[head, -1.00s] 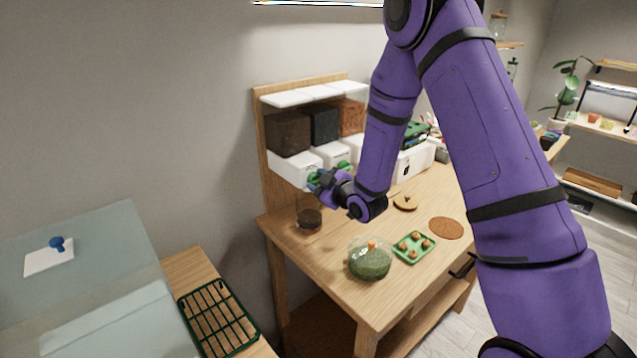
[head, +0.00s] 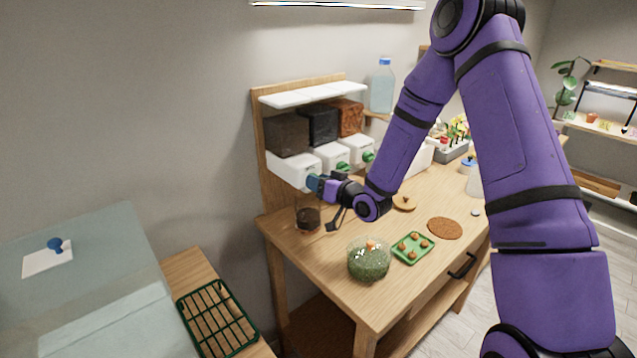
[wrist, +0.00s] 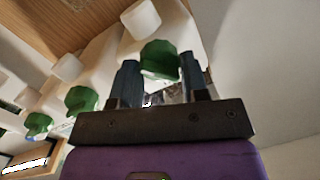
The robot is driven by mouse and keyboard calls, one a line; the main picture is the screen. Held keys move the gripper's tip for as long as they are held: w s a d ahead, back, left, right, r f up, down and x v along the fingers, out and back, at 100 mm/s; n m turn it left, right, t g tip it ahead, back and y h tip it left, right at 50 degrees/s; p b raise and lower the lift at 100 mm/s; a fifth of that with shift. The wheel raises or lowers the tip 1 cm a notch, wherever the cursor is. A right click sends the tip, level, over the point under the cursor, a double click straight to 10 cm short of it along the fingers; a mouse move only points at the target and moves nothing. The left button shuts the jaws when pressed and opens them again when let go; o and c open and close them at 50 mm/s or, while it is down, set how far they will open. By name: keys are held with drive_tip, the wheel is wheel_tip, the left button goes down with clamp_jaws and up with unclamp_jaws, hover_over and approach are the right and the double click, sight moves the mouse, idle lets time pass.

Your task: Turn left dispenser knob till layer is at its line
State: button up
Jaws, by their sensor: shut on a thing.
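The left dispenser (head: 285,135) is a clear bin of dark material above a white base (head: 290,170), against the wooden back panel. My gripper (head: 314,183) is at the front of that base. In the wrist view, my gripper's two fingers (wrist: 155,82) are shut on the dispenser's green knob (wrist: 158,58), one on each side. In the head view the fingers hide the knob. A clear glass (head: 308,218) stands on the table below this dispenser, with a dark brown layer in its lower part. I cannot make out the line on it.
Two more dispensers with green knobs (head: 343,167) stand just to the right. On the table are a bowl of green material (head: 369,262), a green tray (head: 414,248) of small round things and a brown round mat (head: 445,228). A blue-capped bottle (head: 382,90) stands behind.

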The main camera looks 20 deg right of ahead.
drive_tip(key=shift+d+f+m+t+y, duration=0.1)
drive_tip(key=shift+m+y, duration=0.05)
drive_tip(key=shift+m, duration=1)
drive_tip(key=shift+a+f+m+t+y, duration=0.1)
drive_tip(key=shift+m+y, duration=0.1)
drive_tip(key=shift+m, duration=1)
drive_tip(key=shift+d+m+t+y, duration=0.1)
drive_tip(key=shift+m+y, duration=0.05)
drive_tip(key=shift+m, duration=1)
drive_tip(key=o, duration=0.9)
drive_tip(key=shift+s, duration=0.1)
drive_tip(key=v, duration=1)
drive_tip(key=shift+s+d, duration=0.2)
drive_tip(key=shift+s, duration=0.05)
